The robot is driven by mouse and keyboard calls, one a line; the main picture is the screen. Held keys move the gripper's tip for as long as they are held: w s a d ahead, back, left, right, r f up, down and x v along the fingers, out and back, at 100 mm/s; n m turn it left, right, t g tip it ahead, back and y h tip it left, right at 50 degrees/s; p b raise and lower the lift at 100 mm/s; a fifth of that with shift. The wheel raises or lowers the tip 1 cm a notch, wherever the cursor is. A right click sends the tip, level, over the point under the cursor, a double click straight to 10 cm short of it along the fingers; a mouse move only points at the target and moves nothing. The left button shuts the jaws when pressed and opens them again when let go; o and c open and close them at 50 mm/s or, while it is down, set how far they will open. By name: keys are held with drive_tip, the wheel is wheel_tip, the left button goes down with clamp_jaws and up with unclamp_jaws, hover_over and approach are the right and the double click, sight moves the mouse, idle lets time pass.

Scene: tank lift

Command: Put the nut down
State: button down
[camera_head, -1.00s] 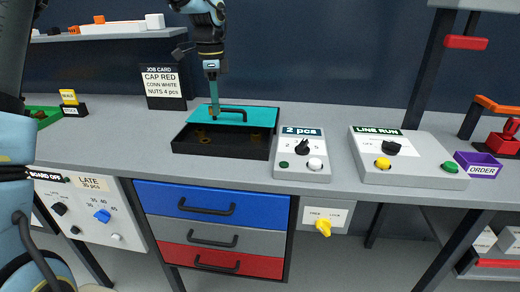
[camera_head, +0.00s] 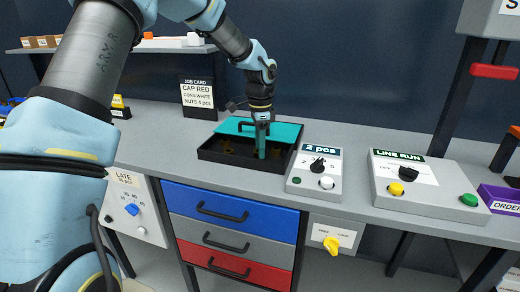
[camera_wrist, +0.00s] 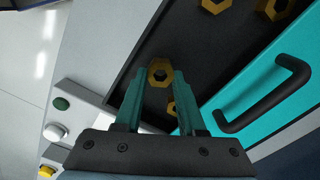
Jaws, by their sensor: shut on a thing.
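My gripper (camera_head: 262,150) reaches down over the right part of the black tray (camera_head: 222,158). In the wrist view its teal fingers (camera_wrist: 156,78) are shut on a brass hex nut (camera_wrist: 160,72) at their tips. In the head view the fingers hide the held nut. Other nuts (camera_wrist: 215,5) lie on the dark tray floor, and one (camera_wrist: 171,107) shows between the fingers. I cannot tell whether the held nut touches the floor. A teal lid (camera_head: 290,131) with a black handle (camera_wrist: 270,95) covers the back part of the tray.
A "2 pcs" box (camera_head: 316,171) with knob and buttons stands right of the tray, and the LINE RUN box (camera_head: 428,184) farther right. The job card (camera_head: 197,97) stands behind left. A purple order bin (camera_head: 497,200) is at the right edge. Drawers (camera_head: 232,212) hang below the bench.

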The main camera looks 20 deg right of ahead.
drive_tip(key=shift+f, duration=0.8)
drive_tip(key=c, duration=0.5)
unclamp_jaws()
drive_tip(key=shift+f, duration=0.1)
wheel_tip(320, 180, up, 12)
drive_tip(key=b, duration=0.2)
drive_tip(key=a+f+n, duration=0.2)
drive_tip(key=a+n, duration=0.2)
drive_tip(key=a, duration=0.5)
drive_tip(key=a+f+n, duration=0.2)
drive_tip(key=a+n, duration=0.2)
drive_tip(key=a, duration=0.6)
drive_tip(key=s+a+f+n, duration=0.2)
drive_tip(key=s+a+n, duration=0.3)
drive_tip(key=a, duration=0.4)
drive_tip(key=s+a+f+n+t, duration=0.1)
drive_tip(key=s+a+f+n, duration=0.1)
drive_tip(key=s+a+n, duration=0.3)
drive_tip(key=a+n, duration=0.1)
drive_tip(key=a, duration=0.3)
drive_tip(key=shift+s+n+t, duration=0.3)
drive_tip(key=shift+s, duration=0.1)
